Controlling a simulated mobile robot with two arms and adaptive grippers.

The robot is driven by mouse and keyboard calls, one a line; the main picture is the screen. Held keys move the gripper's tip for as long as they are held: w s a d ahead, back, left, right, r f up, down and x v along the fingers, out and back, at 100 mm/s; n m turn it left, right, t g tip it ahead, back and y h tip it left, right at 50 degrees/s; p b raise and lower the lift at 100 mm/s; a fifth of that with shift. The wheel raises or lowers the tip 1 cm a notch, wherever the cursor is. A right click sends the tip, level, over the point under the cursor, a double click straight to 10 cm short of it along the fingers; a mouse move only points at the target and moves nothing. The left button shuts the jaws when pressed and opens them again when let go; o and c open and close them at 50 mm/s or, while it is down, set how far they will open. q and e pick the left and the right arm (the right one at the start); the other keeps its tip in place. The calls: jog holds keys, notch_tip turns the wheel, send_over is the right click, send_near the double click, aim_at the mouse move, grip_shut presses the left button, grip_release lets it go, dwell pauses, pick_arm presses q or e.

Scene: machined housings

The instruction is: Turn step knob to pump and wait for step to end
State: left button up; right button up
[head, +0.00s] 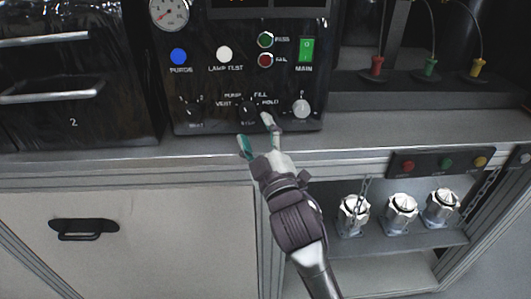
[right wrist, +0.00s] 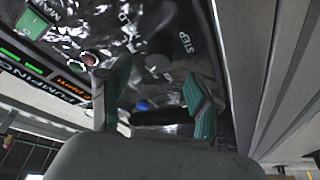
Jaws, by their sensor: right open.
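The step knob (head: 249,107) is a small dark knob low on the black control panel (head: 215,82), with PUMP, FILL, VENT and HOLD printed around it. Which mark it points to is too small to tell. My right gripper (head: 256,131) is open just below and in front of the knob, its fingertips close to the panel's lower edge. Its green-padded fingers also show apart in the right wrist view (right wrist: 160,98), with a STEP label beyond them; I cannot clearly make out the knob between them. My left gripper is out of view.
The panel also has a blue PURGE button (head: 179,57), a white LAMP TEST button (head: 224,54), red and green lamps, a green MAIN switch (head: 306,49) and a light knob (head: 301,107). Metal housings (head: 401,212) stand on a shelf at the lower right.

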jog(key=v, duration=0.7)
jog(key=shift+s, duration=0.35)
jog(key=shift+d, duration=0.15)
